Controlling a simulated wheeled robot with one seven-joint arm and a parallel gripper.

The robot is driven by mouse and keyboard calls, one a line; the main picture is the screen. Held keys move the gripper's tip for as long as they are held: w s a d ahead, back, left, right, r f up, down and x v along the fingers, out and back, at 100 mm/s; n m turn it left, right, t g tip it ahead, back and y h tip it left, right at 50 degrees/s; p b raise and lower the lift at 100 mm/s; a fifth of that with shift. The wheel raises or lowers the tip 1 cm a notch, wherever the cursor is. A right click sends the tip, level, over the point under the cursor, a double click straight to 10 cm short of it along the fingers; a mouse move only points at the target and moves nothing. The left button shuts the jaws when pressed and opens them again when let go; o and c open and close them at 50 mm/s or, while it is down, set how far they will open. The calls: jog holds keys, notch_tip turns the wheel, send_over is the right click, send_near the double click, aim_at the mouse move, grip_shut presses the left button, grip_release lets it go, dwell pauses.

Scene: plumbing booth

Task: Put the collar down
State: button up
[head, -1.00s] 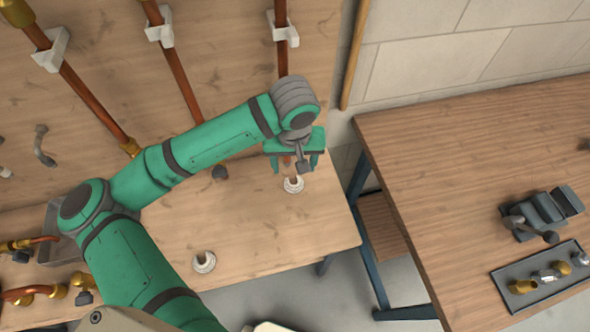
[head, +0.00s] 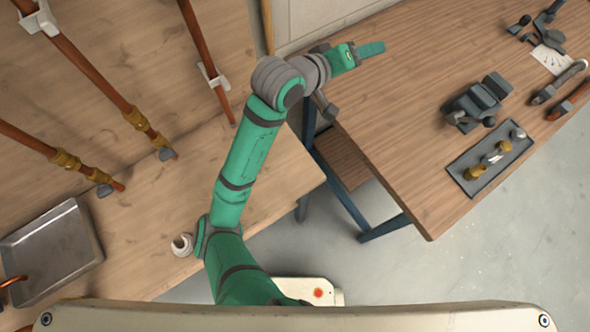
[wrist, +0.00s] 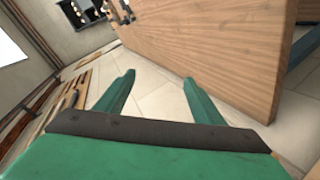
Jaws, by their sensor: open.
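A white ring-shaped piece, which looks like a collar (head: 182,244), sits on the wooden bench (head: 150,215) near its front edge, beside my arm. A second white ring seen earlier on the bench is not visible now; my arm covers that area. My gripper (head: 372,48) is raised at the back of the head view, by the far left edge of the right-hand table. In the wrist view its two green fingers (wrist: 159,78) are apart with nothing between them, facing a tiled surface and a wooden panel.
The right-hand table (head: 400,150) holds a grey vise (head: 477,103), a tray (head: 459,161) of fittings, and hand tools. Copper pipes (head: 95,77) run along the wooden panel at left. A metal pan (head: 50,255) lies at lower left. Much of the bench is bare.

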jog(key=s+a+f+n+t+y, duration=0.3)
jog(key=s+f+t+y, duration=0.1)
jog(key=s+f, duration=0.4)
jog(key=s+a+f+n+t+y, duration=0.3)
jog(key=s+f+n+t+y, duration=0.15)
jog(key=s+f, duration=0.4)
jog(key=s+a+f+m+g, duration=0.1)
jog(key=s+a+m, duration=0.3)
jog(key=s, duration=0.6)
jog(key=s+a+f+m+g+y, duration=0.1)
jog(key=s+a+m, duration=0.3)
jog(key=s, duration=0.7)
jog(key=shift+s+a+f+m, duration=0.15)
jog(key=shift+f+m, duration=0.25)
jog(key=shift+m, duration=0.25)
jog(key=shift+y, duration=0.25)
